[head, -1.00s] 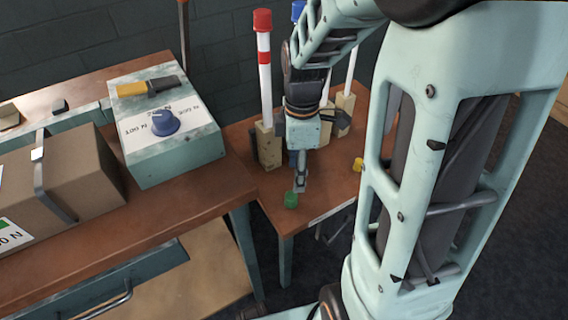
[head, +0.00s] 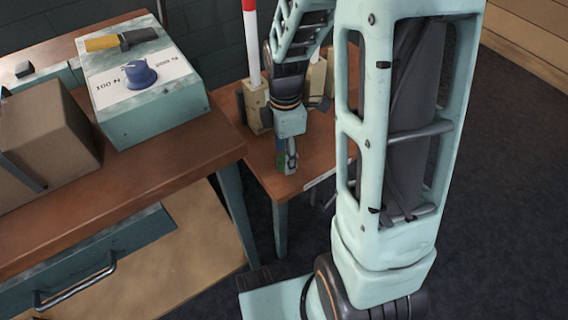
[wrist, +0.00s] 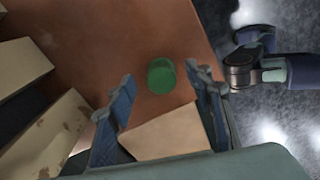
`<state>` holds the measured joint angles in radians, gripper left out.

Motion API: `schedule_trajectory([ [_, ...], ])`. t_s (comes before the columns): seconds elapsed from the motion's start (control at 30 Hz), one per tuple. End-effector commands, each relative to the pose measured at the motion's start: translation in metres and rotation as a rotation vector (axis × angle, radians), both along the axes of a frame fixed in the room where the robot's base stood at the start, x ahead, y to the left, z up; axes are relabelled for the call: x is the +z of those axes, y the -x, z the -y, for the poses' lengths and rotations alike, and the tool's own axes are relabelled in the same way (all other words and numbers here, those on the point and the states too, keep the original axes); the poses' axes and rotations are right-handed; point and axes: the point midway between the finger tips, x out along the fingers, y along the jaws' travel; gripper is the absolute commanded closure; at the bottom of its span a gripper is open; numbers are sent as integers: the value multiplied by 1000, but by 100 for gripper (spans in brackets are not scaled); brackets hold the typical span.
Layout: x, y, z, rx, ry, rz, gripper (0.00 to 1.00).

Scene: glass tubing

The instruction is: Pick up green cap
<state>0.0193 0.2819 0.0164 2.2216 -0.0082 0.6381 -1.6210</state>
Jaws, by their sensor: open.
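The green cap (wrist: 161,75) is a small round piece on the brown table (wrist: 130,30). In the wrist view it lies between the tips of my two blue-grey fingers, with a gap on each side. My gripper (wrist: 160,82) is open and empty. In the head view my gripper (head: 287,164) points down near the front edge of the small table (head: 262,168). The cap is mostly hidden there by the fingers; only a little green shows beside them.
Wooden blocks holding upright tubes, one white with a red band (head: 251,45), stand behind my gripper. In the wrist view, pale blocks (wrist: 55,130) lie at the left and a tan block (wrist: 168,132) shows between the fingers. A dial box (head: 150,100) stands on the left bench.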

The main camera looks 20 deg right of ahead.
Motion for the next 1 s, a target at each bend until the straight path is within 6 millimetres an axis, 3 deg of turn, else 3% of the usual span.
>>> schedule_trajectory([
  [0.03, -12, 1, 0, 1, 0, -3, 53],
  [0.1, -17, 0, 0, 0, 0, -1, 53],
  [0.33, -17, 0, 0, -1, 0, 0, 53],
  [0.6, -17, 0, 0, -1, 0, 0, 82],
  [1.0, -14, 0, -1, -1, 0, 0, 82],
])
